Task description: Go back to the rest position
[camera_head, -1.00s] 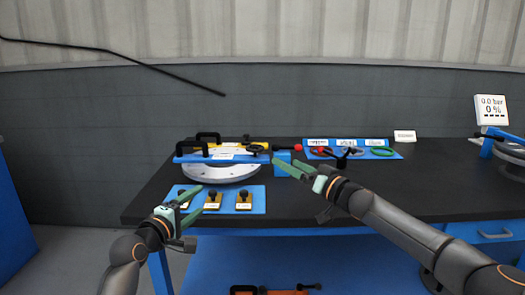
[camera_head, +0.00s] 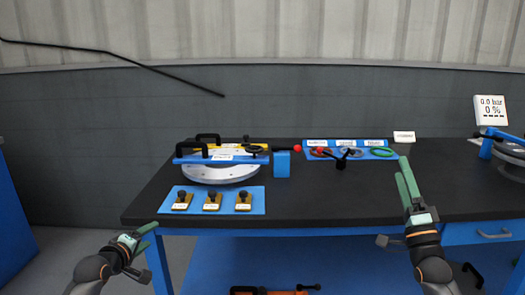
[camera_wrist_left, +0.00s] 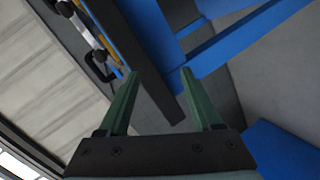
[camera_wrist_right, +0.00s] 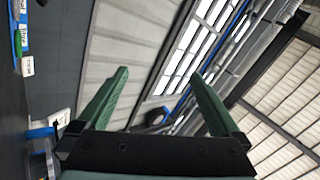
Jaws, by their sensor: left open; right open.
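My left gripper (camera_head: 146,234) is low at the left, in front of the table's front left corner. In the left wrist view its green fingers (camera_wrist_left: 160,85) are apart with nothing between them. My right gripper (camera_head: 404,178) points upward at the table's front edge, right of the middle. In the right wrist view its fingers (camera_wrist_right: 160,78) are apart and empty, with the wall and roof behind them. Neither gripper touches anything on the table.
The dark table (camera_head: 320,205) holds a flanged shell (camera_head: 220,174) under a blue bar, a blue mat (camera_head: 228,209) with several small handled pieces, and a blue ring tray (camera_head: 365,156). A gauge sign (camera_head: 491,110) stands at the right. The table's middle front is clear.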

